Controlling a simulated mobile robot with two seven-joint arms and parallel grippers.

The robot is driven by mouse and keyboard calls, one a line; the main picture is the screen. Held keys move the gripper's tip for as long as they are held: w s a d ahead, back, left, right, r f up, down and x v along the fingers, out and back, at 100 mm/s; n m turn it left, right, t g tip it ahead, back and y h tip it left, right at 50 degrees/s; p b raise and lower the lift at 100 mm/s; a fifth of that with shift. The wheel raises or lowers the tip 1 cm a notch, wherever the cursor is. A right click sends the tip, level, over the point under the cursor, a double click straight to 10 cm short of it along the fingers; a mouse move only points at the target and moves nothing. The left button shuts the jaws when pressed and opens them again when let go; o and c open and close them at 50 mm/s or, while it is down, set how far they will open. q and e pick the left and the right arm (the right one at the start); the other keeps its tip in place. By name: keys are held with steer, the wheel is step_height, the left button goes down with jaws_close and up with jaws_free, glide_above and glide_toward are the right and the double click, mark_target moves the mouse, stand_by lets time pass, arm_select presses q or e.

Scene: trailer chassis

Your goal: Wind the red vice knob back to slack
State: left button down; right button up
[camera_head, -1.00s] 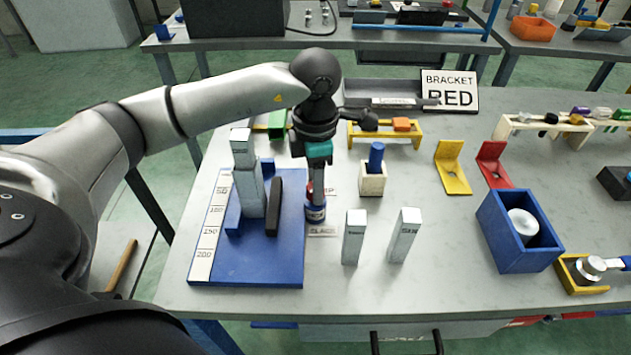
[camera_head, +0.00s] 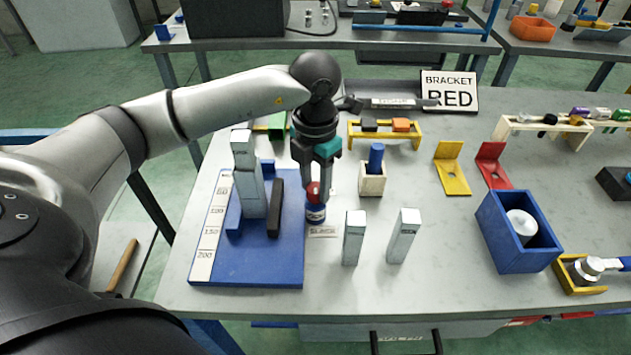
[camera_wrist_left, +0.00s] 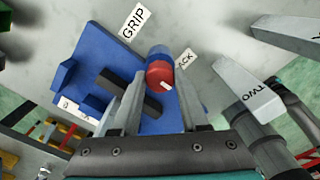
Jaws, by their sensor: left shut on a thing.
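The red vice knob (camera_head: 313,190) sits on a blue round base at the right edge of the blue vice board (camera_head: 262,268). My left gripper (camera_head: 320,185) points down over it with a finger on each side, shut on it. In the left wrist view the red knob (camera_wrist_left: 160,75) shows a pale mark on top, between the fingers (camera_wrist_left: 161,90). A SLACK label (camera_head: 322,231) lies beside the knob; a GRIP label (camera_wrist_left: 135,22) shows in the wrist view. A grey metal block (camera_head: 248,180) stands between the vice's blue jaw and dark bar (camera_head: 275,208). My right gripper is not in view.
Two upright metal blocks (camera_head: 354,238) (camera_head: 403,236) stand right of the vice. A blue peg in a pale holder (camera_head: 372,185) and a yellow rack (camera_head: 385,137) are behind. Yellow and red brackets and a blue box (camera_head: 519,240) are farther right.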

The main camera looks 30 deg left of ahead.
mark_target(316, 187)
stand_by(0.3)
arm_select(q)
steer(key=shift+c, duration=2.1)
jaws_free()
step_height(316, 187, up, 15)
steer(key=p, duration=0.2)
steer(key=shift+r, duration=0.15)
